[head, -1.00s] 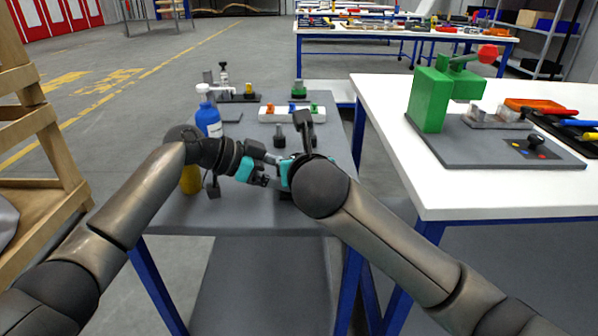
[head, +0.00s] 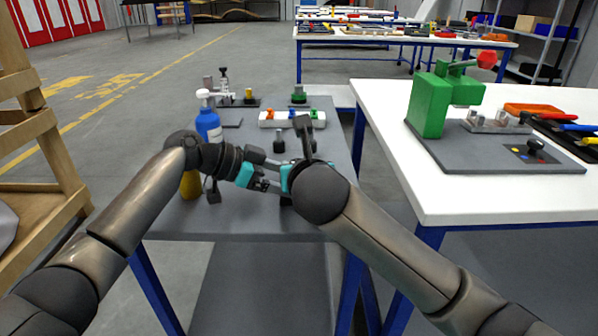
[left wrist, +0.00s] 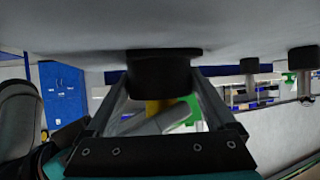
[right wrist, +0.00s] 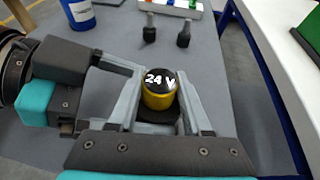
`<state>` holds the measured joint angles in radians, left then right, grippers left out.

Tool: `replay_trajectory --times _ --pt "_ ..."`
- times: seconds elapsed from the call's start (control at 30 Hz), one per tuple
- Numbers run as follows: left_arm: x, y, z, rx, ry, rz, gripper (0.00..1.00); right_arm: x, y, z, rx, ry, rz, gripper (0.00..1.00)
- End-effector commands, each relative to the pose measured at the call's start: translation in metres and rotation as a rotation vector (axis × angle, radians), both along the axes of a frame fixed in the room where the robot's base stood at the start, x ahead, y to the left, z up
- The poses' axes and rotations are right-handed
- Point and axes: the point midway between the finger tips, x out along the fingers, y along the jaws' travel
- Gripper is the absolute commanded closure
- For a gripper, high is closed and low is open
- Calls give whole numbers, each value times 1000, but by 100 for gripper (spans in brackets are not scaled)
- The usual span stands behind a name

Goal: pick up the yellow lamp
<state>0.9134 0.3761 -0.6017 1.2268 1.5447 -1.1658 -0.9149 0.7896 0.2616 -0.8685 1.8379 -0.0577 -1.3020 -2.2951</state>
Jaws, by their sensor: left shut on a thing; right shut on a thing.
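The yellow lamp (right wrist: 158,97) stands between the fingers of my right gripper (right wrist: 160,100) in the right wrist view. It has a yellow body and a black cap lettered "24 V". My right gripper is shut on it. In the left wrist view, which is upside down, the lamp's dark lower part (left wrist: 158,76) sits between the fingers of my left gripper (left wrist: 165,100), which is shut on it. Its yellow part (left wrist: 160,105) shows beyond, partly covered by grey fingers. In the head view my right wrist hides the lamp.
A blue bottle (head: 208,125) and a yellow object (head: 190,184), partly behind my left arm, stand on the grey table (head: 240,222). Dark pegs (head: 279,143) and a white block with coloured parts (head: 291,118) lie beyond. A white bench (head: 440,195) with a green press stands right.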

Motion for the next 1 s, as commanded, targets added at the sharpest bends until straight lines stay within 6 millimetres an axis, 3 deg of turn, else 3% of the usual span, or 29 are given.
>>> replay_trajectory --times 0.53,0.7,0.97,1.0 --pt "0 0 -1 1 0 0 42 0 0 88 1 -6 1 100" --pt "0 0 -1 1 0 0 42 0 0 99 1 -4 1 100" --pt "0 0 -1 1 0 0 42 0 0 100 1 -2 1 100" --pt "0 0 -1 1 0 0 10 0 0 100 1 -2 1 100"
